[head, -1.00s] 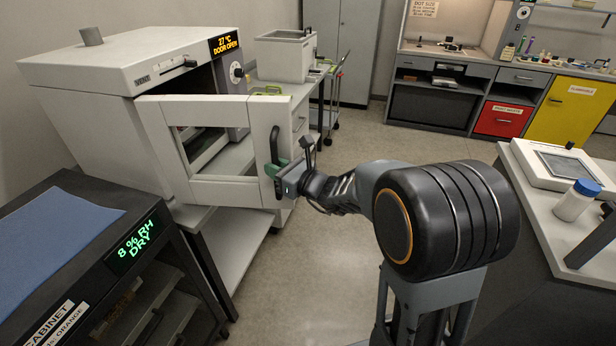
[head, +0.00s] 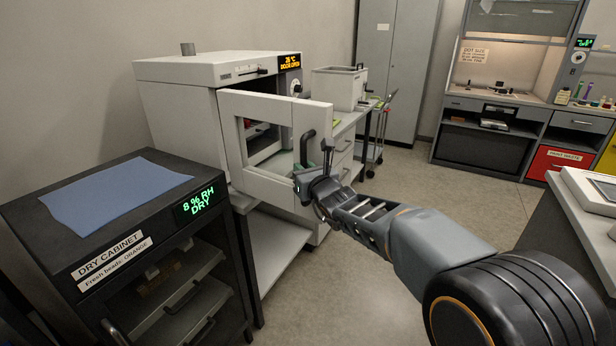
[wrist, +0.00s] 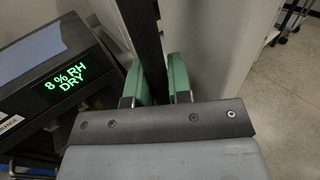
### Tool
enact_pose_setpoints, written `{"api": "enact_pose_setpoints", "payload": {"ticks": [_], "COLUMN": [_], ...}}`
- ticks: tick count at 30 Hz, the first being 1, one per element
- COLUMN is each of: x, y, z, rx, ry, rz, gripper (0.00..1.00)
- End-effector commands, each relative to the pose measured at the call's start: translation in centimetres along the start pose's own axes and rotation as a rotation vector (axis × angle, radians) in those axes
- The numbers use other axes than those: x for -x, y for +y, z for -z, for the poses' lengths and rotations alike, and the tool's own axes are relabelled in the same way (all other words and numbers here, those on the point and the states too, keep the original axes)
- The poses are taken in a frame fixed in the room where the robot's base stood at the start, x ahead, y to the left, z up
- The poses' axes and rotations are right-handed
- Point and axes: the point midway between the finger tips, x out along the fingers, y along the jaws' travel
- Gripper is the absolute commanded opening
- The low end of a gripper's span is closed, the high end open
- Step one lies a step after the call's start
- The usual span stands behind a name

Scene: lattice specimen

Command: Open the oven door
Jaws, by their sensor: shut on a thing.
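The white oven (head: 185,85) stands at the left with its framed door (head: 228,135) swung partly open toward me. Its display (head: 289,62) glows orange; the words on it read as door open. A dark vertical handle (head: 308,145) is on the door's free edge. My gripper (head: 303,172) is at the handle's lower part. In the wrist view, the green finger pads (wrist: 158,82) sit on both sides of the dark handle bar (wrist: 147,45), shut on it. The oven's inside shows through the door frame, partly hidden.
The dry cabinet (head: 75,215) with a blue cloth (head: 115,195) on top stands close at the front left. A white bench (head: 275,250) is under the oven. A counter (head: 570,235) is at the right. The floor (head: 400,180) between is clear.

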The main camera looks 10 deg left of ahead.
Motion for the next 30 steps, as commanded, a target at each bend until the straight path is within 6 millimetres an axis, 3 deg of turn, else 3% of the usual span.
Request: {"api": "enact_pose_setpoints", "payload": {"ticks": [9,10,17,25,30], "x": [0.0,0.0,0.0,0.1,1.9], "y": [0.1,0.1,0.2,0.2,0.2], "z": [-0.1,-0.1,-0.1,-0.1,-0.1], "rx": [0.005,0.004,0.002,0.001,0.001], "ry": [-0.003,-0.003,-0.002,-0.002,-0.004], "rz": [-0.002,-0.002,-0.003,-0.004,-0.003], "gripper": [0.00,0.22,0.43,0.43,0.43]}}
